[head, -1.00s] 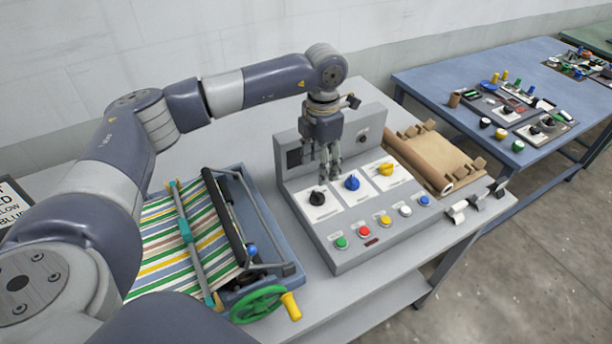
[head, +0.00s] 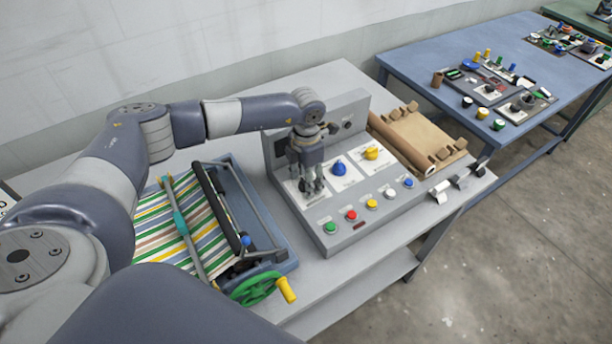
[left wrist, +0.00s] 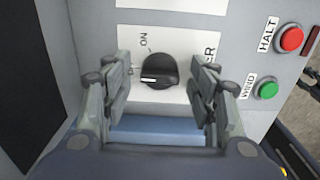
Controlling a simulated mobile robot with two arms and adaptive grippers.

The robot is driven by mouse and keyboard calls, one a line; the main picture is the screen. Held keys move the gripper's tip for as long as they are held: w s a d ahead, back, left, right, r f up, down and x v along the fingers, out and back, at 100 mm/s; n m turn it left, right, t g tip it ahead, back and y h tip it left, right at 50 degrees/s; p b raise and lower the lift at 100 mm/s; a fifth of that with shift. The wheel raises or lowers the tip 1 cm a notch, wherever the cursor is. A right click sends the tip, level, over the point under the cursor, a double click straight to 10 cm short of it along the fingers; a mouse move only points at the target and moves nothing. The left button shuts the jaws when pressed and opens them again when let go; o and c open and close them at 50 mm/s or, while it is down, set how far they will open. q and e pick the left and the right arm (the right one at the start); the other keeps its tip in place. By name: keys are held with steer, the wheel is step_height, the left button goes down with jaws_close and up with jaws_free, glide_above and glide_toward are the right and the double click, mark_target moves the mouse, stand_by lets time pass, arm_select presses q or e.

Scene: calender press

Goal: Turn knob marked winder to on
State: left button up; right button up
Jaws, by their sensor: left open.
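The black knob (left wrist: 160,70) sits on a white plate (left wrist: 182,42) on the control panel. The plate's label is partly covered by a finger and shows only "ER". "ON" is printed beside the knob, and the knob's white mark points left in the left wrist view, away from "ON". My left gripper (head: 312,190) is over the black knob in the head view, hiding most of it. In the left wrist view my left gripper (left wrist: 160,88) is open, with a finger on each side of the knob and visible gaps. My right gripper is out of view.
A blue knob (head: 338,168) and a yellow knob (head: 371,152) stand to the right on the same panel. Coloured buttons line its front, including green (head: 330,228) and red (head: 351,215). A striped roller press (head: 255,212) stands left, a brown roll tray (head: 420,140) right.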

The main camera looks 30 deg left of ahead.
arm_select(q)
steer(key=c, duration=1.1)
steer(key=shift+f+m+b, duration=0.2)
steer(key=shift+m+b, duration=0.4)
steer(key=shift+b, duration=0.4)
steer(key=m+b, duration=0.6)
steer(key=b, duration=0.2)
steer(key=shift+m, duration=0.4)
steer(key=shift+r+m+b, duration=0.1)
steer(key=shift+m+b, duration=0.8)
steer(key=shift+m, duration=0.2)
steer(key=shift+r+m+b, duration=0.1)
steer(key=shift+m+b, duration=0.55)
steer(key=shift+m, duration=0.15)
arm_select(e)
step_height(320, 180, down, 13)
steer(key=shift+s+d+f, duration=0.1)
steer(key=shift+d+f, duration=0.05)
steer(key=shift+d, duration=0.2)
